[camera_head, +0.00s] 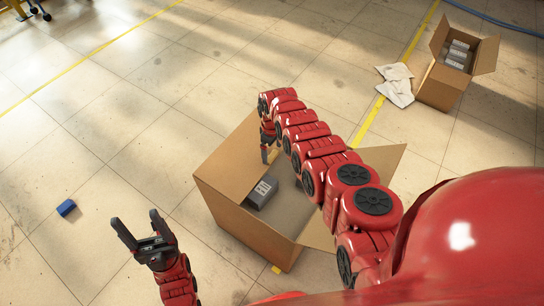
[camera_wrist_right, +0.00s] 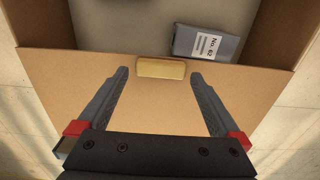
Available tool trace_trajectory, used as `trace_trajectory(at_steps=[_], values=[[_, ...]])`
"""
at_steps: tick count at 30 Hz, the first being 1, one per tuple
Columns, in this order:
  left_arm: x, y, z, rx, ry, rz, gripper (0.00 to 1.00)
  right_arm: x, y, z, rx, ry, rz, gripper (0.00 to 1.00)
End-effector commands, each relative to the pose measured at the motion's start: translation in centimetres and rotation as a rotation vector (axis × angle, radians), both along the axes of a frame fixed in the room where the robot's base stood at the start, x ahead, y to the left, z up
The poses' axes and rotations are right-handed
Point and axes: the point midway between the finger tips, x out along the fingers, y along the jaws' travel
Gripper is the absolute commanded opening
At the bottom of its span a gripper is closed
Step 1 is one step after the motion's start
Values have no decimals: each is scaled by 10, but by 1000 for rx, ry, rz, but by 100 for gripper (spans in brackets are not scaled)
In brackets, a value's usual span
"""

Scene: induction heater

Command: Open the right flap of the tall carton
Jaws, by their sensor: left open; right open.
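A large open brown carton (camera_head: 240,232) stands on the floor in the middle of the head view, partly hidden by my right arm. One flap (camera_head: 232,160) rises at its far left, and another (camera_head: 388,160) sticks out at its right. A grey labelled box (camera_head: 262,192) lies inside. My right gripper (camera_head: 265,153) is above the carton by the far-left flap. In the right wrist view it is open and empty, its fingers over a brown panel (camera_wrist_right: 155,105) with a tan block or tape piece (camera_wrist_right: 160,68). My left gripper (camera_head: 134,217) is open and empty, left of the carton.
Another open carton (camera_head: 442,88) with grey boxes stands at the upper right beside crumpled white sheets (camera_head: 396,84). A small blue block (camera_head: 66,208) lies on the floor at the left. The tiled floor between is largely clear.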

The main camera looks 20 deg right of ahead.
Motion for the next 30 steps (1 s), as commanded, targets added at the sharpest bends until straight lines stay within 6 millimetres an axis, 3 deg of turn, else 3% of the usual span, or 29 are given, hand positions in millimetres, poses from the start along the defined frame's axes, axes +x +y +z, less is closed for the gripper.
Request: trace_trajectory(at_steps=[1,4,15,30], values=[[0,0,-12,0,0,0,69,0,1,-13,0,0,3,100],[0,0,-17,0,0,0,69,0,1,-18,1,1,1,100],[0,0,-17,0,0,0,69,-1,1,-20,1,2,1,100],[0,0,-17,0,0,0,69,-1,0,-20,1,2,1,10]])
